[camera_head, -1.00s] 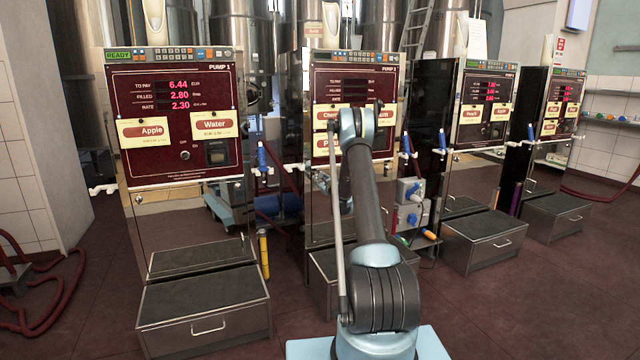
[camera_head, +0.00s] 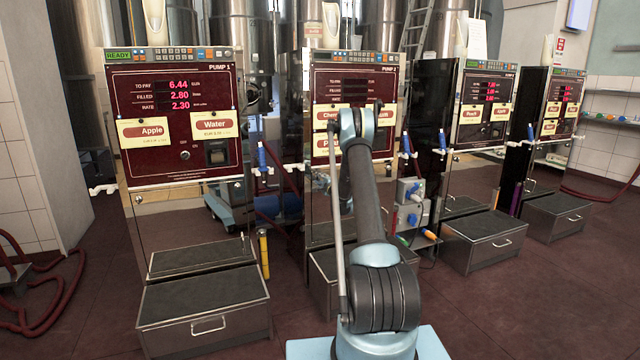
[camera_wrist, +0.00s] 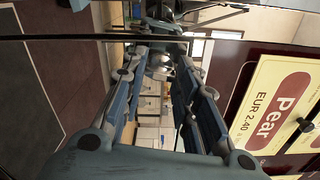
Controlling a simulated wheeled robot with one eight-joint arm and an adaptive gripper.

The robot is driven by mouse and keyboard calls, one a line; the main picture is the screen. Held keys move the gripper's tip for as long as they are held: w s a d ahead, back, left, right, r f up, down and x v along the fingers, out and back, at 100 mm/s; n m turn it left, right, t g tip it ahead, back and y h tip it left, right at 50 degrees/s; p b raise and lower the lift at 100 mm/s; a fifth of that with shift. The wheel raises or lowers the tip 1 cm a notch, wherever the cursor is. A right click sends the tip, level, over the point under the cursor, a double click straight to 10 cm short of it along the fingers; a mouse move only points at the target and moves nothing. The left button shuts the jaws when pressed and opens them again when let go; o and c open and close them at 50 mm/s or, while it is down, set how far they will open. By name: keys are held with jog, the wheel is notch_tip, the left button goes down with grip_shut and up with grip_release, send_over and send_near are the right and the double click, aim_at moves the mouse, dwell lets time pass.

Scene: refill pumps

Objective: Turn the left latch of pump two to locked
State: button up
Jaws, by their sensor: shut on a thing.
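Pump two (camera_head: 322,85) is the second machine from the left in the head view, with a dark red panel and cream labels. My arm stands in front of it and hides part of its front. My gripper is hidden behind my arm there. In the wrist view my gripper (camera_wrist: 160,56) has its two blue-grey fingers reaching along the pump's front, closed on a small metal piece that I take for the left latch (camera_wrist: 160,66). The fingers largely hide it, so its angle cannot be told. The "Pear" label (camera_wrist: 281,106) is close to the right of the fingers.
Pump one (camera_head: 180,125), with Apple and Water labels, stands to the left. More pumps (camera_head: 483,105) stand to the right. Low metal steps (camera_head: 205,315) jut out at the pumps' feet. A red hose (camera_head: 65,300) lies on the floor at left. Open floor lies between the steps.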

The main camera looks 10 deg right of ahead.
jog(key=shift+s+a+f+n, duration=0.1)
jog(key=shift+a+n, duration=0.1)
jog(key=shift+n, duration=0.9)
jog(key=o, duration=1.1)
jog(key=shift+f, duration=0.1)
jog(key=shift+c, duration=0.2)
jog(key=shift+d, duration=0.1)
jog(key=v, duration=1.1)
jog(key=shift+s, duration=0.4)
jog(key=shift+d, duration=0.15)
